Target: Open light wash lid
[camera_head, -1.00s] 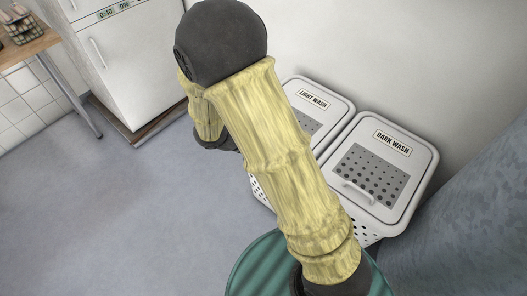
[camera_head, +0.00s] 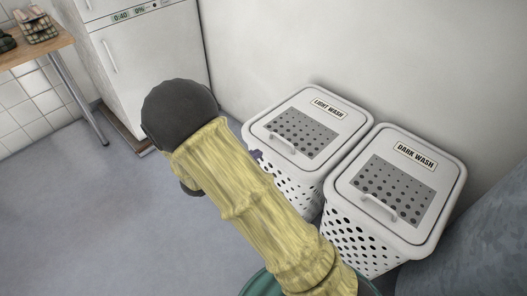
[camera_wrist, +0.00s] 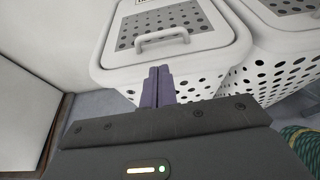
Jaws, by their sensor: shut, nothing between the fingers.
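The light wash hamper (camera_head: 290,180) is a white perforated bin standing against the wall, left of the dark wash one. Its lid (camera_head: 335,131) is down, with a label and a grey perforated panel. In the wrist view the lid (camera_wrist: 206,55) shows a white bar handle (camera_wrist: 161,38) at its front. My gripper (camera_wrist: 158,72) has purple fingers, shut and empty, just in front of the lid's front edge and below the handle. I cannot tell whether they touch the rim. In the head view my arm hides most of the gripper; a bit of purple (camera_head: 256,154) shows beside the hamper.
The dark wash hamper (camera_head: 350,235) stands close on the right, its lid (camera_head: 441,170) down. A white appliance (camera_head: 150,60) stands at the back left, and a wooden table (camera_head: 40,45) with items is at the far left. The floor (camera_head: 70,200) at left is clear.

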